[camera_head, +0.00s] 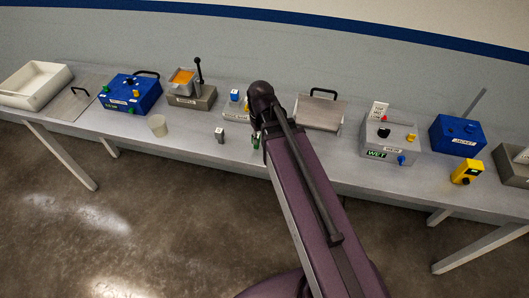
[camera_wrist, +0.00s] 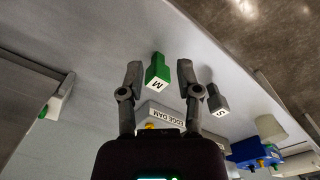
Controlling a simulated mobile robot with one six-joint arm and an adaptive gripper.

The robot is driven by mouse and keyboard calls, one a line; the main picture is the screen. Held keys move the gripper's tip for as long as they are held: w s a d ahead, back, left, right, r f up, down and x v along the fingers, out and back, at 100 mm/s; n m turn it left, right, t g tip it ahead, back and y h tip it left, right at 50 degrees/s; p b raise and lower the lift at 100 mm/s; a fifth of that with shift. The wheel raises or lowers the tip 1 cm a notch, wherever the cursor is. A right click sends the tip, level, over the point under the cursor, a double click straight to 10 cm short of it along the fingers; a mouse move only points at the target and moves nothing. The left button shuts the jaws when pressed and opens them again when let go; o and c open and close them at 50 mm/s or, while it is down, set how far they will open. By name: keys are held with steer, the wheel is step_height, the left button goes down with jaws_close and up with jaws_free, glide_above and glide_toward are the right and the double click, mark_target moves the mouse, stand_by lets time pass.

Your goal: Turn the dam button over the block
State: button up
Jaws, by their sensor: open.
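The grey edge dam block (camera_wrist: 163,115), labelled EDGE DAM, lies just beyond my gripper's palm in the wrist view. A yellow knob (camera_wrist: 150,126) shows at its near edge, partly hidden by my gripper body. In the head view the dam block (camera_head: 232,114) stands left of my arm, with a blue-and-white cube (camera_head: 235,95) on or behind it. A green block marked M (camera_wrist: 157,72) appears between the fingers of my open gripper (camera_wrist: 160,70); I see no contact. A grey block marked S (camera_wrist: 215,100) is right of the fingers.
The M block (camera_head: 256,141) and S block (camera_head: 219,134) stand near the bench's front edge. A beige cup (camera_head: 158,125) is left of them. A handled plate (camera_head: 318,113) is right of my arm. The WET box (camera_head: 391,138) and blue boxes stand along the bench.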

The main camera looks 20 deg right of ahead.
steer(key=shift+s+f+m+b, duration=0.2)
steer(key=shift+s+f+m, duration=0.15)
steer(key=shift+s, duration=0.35)
steer(key=shift+s+f+m+b, duration=0.2)
steer(key=shift+s+m+b, duration=0.1)
steer(key=shift+s, duration=0.4)
steer(key=shift+s+f+m+b, duration=0.15)
steer(key=shift+s+f+m, duration=0.2)
steer(key=shift+s, duration=0.35)
